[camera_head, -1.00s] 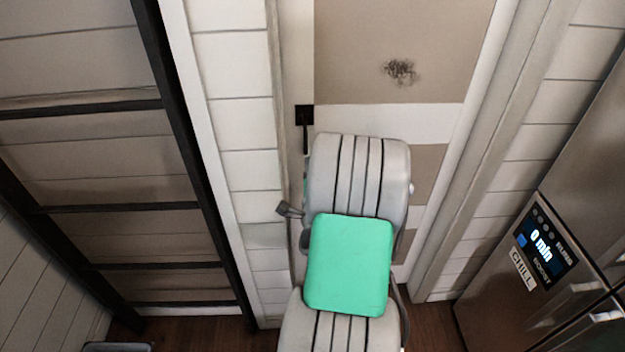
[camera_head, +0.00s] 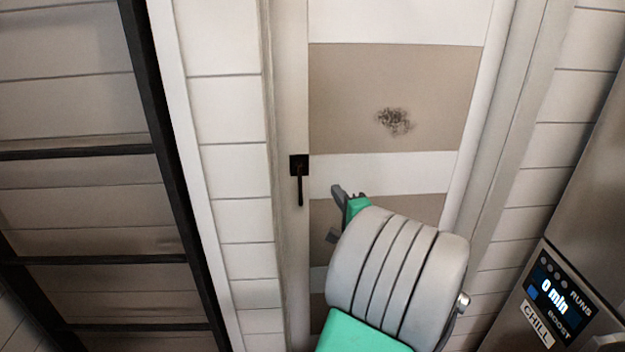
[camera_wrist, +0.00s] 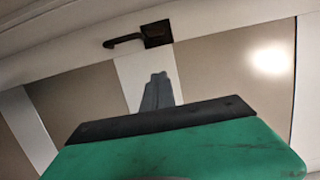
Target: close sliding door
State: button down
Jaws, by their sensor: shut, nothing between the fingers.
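A tall door panel with beige and white bands (camera_head: 390,75) fills the middle of the head view, with a dark scuff on one beige band. Its black lever handle (camera_head: 299,180) hangs down from a square plate on the pale left stile. My gripper (camera_head: 338,190) is in front of the panel, below and right of the handle in the picture, and apart from it. In the wrist view, the fingers of my gripper (camera_wrist: 157,90) are shut together and empty. The handle (camera_wrist: 140,38) lies beyond their tips. The lower door is hidden behind my arm.
A black ladder-like frame (camera_head: 160,130) stands at left, before white plank wall (camera_head: 235,165). A steel appliance with a lit display (camera_head: 553,288) stands at lower right. A pale post (camera_head: 510,130) runs along the panel's right side.

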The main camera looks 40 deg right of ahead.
jog(key=p+x, duration=0.2)
jog(key=x, duration=0.7)
jog(key=w+a+p, duration=0.2)
jog(key=w, duration=0.1)
jog(key=shift+a, duration=0.1)
jog(key=shift+w+a+f, duration=0.15)
jog(key=shift+w+a, duration=0.05)
jog(key=shift+w, duration=0.05)
